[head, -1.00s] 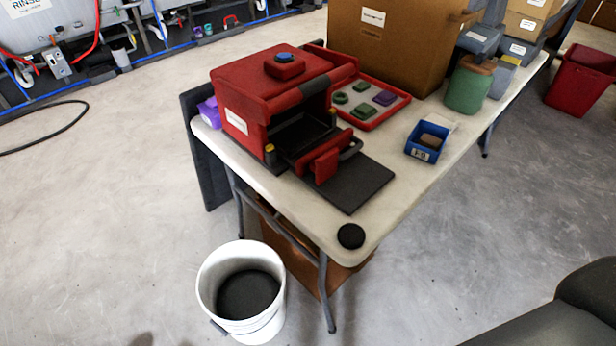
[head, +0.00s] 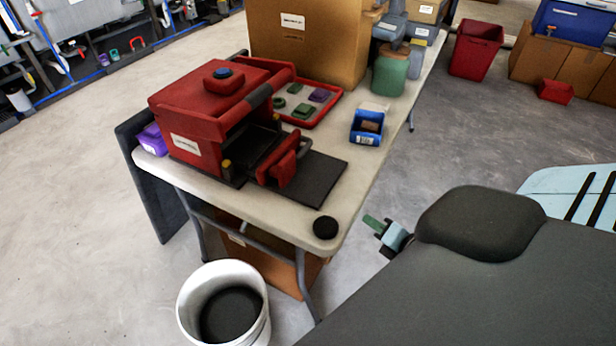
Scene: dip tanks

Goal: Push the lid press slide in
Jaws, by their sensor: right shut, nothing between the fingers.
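The red lid press (head: 215,110) stands on the white folding table, with a blue-topped knob on its upper face. Its slide (head: 281,163), with a red front block and a dark handle, sticks out of the press opening toward the table's right side, over a dark mat (head: 315,182). My right gripper (head: 374,222) shows small beside the table's near right edge, apart from the press and slide. It is shut and empty, partly hidden by my dark arm. My left gripper is not in view.
A black puck (head: 325,227) lies at the table's near corner. A red tray (head: 335,97) with green and purple pieces, a blue bin (head: 367,127), a green jar (head: 390,72) and a large cardboard box (head: 305,45) stand behind. A white bucket (head: 262,325) is on the floor.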

